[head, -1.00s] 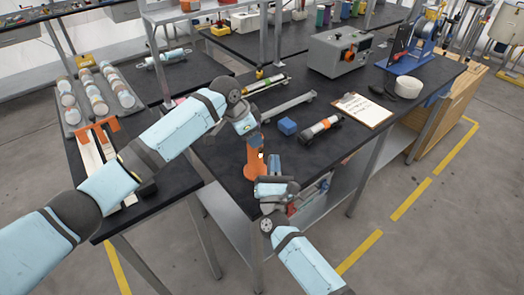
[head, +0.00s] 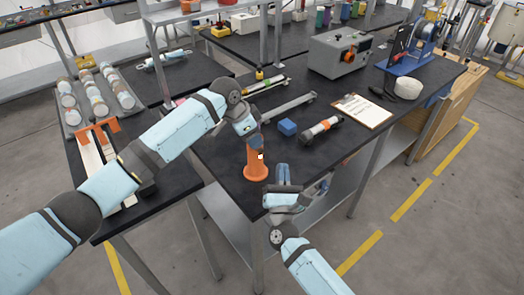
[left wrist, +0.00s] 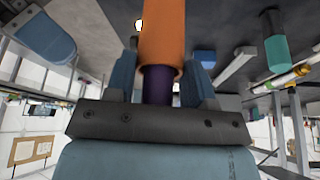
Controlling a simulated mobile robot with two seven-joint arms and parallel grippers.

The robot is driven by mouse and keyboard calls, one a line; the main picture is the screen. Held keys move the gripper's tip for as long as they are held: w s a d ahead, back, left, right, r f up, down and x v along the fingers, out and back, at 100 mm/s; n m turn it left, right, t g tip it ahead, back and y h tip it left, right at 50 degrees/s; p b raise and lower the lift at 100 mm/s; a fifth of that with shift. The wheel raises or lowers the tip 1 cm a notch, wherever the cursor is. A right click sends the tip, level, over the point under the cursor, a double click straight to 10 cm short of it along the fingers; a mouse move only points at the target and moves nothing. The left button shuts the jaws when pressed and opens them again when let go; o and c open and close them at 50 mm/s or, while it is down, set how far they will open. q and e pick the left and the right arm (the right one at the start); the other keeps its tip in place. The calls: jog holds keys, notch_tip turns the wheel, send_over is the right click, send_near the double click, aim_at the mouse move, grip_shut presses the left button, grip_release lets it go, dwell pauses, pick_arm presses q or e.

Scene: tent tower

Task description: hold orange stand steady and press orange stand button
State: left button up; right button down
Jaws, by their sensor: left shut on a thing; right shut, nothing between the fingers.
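The orange stand (head: 256,166) stands upright near the front corner of the black table, with a small pale yellow patch on its side. My left gripper (head: 254,140) is at its top, reaching down from above, and is shut on it. In the left wrist view the orange stand (left wrist: 162,35) rises between the two blue fingers, with a dark purple part (left wrist: 158,85) at its end near the palm. My right gripper (head: 284,172) is shut and empty, to the right of the stand and apart from it. I cannot make out the button for certain.
A grey box (head: 339,52) stands behind. A tray of round jars (head: 98,98) is at left.

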pick_arm(q)
jog(key=o, duration=1.1)
